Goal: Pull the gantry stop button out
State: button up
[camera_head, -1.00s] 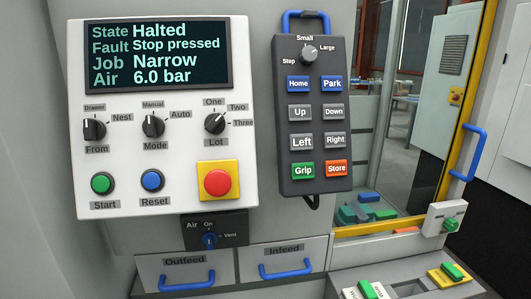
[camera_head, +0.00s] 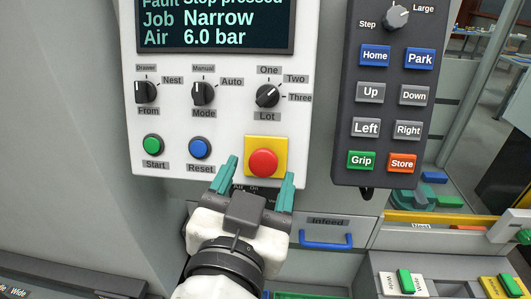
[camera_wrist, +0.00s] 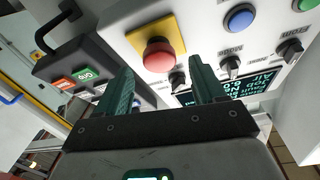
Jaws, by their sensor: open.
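The gantry stop button (camera_head: 263,163) is a red mushroom button on a yellow square plate (camera_head: 281,143), at the lower right of the white control panel. It also shows in the wrist view (camera_wrist: 159,56), ahead of the fingers and nearer the left one. My gripper (camera_head: 258,178) has two teal fingers spread apart and empty, just below the button in the head view. In the wrist view the gripper (camera_wrist: 168,85) points toward the panel. The fingers do not hold the button. The panel display (camera_head: 214,24) reads "Stop pressed" and 6.0 bar.
The green Start button (camera_head: 153,145), blue Reset button (camera_head: 200,148) and black selector knobs (camera_head: 203,92) are close by on the panel. A dark pendant (camera_head: 392,130) hangs to the right. The Infeed drawer's blue handle (camera_head: 326,240) is below right. My arm hides the air valve.

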aim_at(262, 165)
jog(key=shift+w+d+p, duration=0.15)
jog(key=shift+w+p, duration=0.05)
jog(key=shift+w, duration=0.85)
jog(key=shift+w+d+p, duration=0.1)
jog(key=shift+w+p, duration=0.1)
jog(key=shift+w, duration=0.85)
